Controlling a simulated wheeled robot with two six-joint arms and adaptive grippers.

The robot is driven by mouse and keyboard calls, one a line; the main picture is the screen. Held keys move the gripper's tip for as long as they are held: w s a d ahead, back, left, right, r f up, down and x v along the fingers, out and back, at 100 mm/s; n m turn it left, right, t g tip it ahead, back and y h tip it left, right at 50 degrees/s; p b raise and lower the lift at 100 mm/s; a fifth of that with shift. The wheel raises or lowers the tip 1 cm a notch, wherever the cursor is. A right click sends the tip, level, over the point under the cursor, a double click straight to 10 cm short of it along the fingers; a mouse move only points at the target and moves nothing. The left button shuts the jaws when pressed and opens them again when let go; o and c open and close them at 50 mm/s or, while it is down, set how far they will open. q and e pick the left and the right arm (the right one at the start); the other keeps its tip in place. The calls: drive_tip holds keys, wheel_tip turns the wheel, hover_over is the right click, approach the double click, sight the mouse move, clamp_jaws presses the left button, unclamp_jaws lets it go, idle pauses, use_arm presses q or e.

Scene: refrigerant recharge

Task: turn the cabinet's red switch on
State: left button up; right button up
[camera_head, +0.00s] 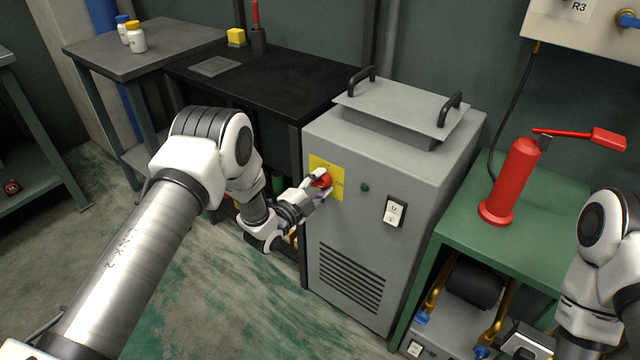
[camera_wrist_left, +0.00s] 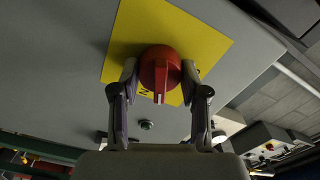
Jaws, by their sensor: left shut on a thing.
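The grey cabinet (camera_head: 350,235) stands in the middle of the head view. Its red switch (camera_head: 322,179) is a round knob on a yellow plate (camera_head: 336,188) on the front face. My left gripper (camera_head: 316,187) reaches it from the left, fingers shut on the knob. In the left wrist view the red knob (camera_wrist_left: 160,70) sits between the two fingertips, one on each side. Its white mark points to the bottom of that picture, beside part of a printed label. My right gripper (camera_head: 527,342) is partly in view at the lower right; its fingers are not clear.
A green indicator (camera_head: 365,188) and a white rocker switch (camera_head: 394,211) are right of the plate. A lid with two handles (camera_head: 404,108) lies on the cabinet. A red pump-like tool (camera_head: 511,180) stands on the green cart (camera_head: 545,235). A black table (camera_head: 290,85) is behind left.

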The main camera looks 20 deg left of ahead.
use_arm(q)
drive_tip(key=m, duration=0.4)
drive_tip(key=shift+d+m, duration=0.1)
drive_tip(key=shift+m, duration=0.3)
drive_tip(key=shift+f, duration=0.1)
drive_tip(key=o, duration=1.1)
drive_tip(key=shift+s, duration=0.1)
drive_tip(key=v, duration=1.2)
